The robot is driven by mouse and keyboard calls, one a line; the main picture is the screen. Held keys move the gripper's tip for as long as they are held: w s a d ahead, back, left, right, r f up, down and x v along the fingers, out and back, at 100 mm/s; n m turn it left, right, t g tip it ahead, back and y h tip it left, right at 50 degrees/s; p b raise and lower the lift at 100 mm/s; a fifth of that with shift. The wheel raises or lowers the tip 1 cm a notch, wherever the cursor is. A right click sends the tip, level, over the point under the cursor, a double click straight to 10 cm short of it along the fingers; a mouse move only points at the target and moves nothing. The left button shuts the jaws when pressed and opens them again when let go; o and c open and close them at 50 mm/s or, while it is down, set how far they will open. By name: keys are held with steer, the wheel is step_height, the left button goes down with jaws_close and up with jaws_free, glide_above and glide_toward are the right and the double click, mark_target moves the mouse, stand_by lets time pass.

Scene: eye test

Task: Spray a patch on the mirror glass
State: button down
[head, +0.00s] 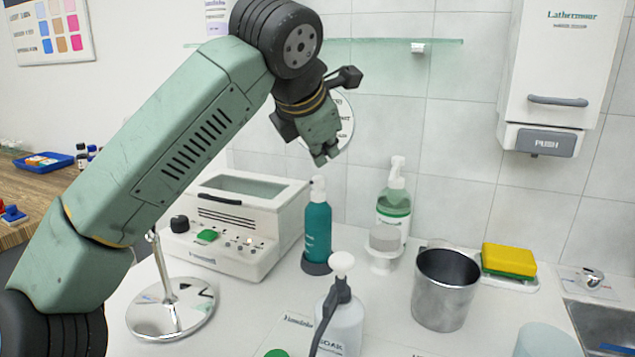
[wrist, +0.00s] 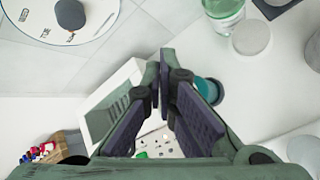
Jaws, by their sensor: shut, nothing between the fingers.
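My gripper (head: 325,158) is raised above the counter in front of the tiled wall, its fingers pointing down. In the wrist view its fingertips (wrist: 164,62) are together and empty. A white bottle (head: 340,322) with a white top and a black lever or hose stands at the front, cut off by the lower edge. A teal pump bottle (head: 318,232) stands below my gripper, partly hidden by the fingers in the wrist view (wrist: 208,90). A green-and-clear pump bottle (head: 393,208) stands behind it. A round chrome base (head: 170,310) with a stem stands at left; whatever its stem carries is hidden behind my arm. I cannot identify mirror glass.
A white box appliance (head: 240,235) stands behind the chrome base. A metal cup (head: 445,290), a yellow-green sponge (head: 509,261) and a sink (head: 603,325) are at right. A dispenser (head: 552,70) and a glass shelf (head: 385,50) are on the wall.

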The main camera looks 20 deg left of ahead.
mark_target(322, 178)
stand_by(0.6)
steer(key=shift+f+b, duration=0.35)
steer(key=shift+f, duration=0.1)
steer(key=shift+f+b, duration=0.5)
steer(key=shift+f, duration=0.15)
stand_by(0.6)
steer(key=shift+r, duration=0.15)
steer(key=shift+r+p, duration=0.85)
steer(key=shift+r, duration=0.1)
step_height(322, 178, up, 6)
steer(key=p, duration=0.4)
steer(key=shift+p, duration=0.4)
stand_by(1.3)
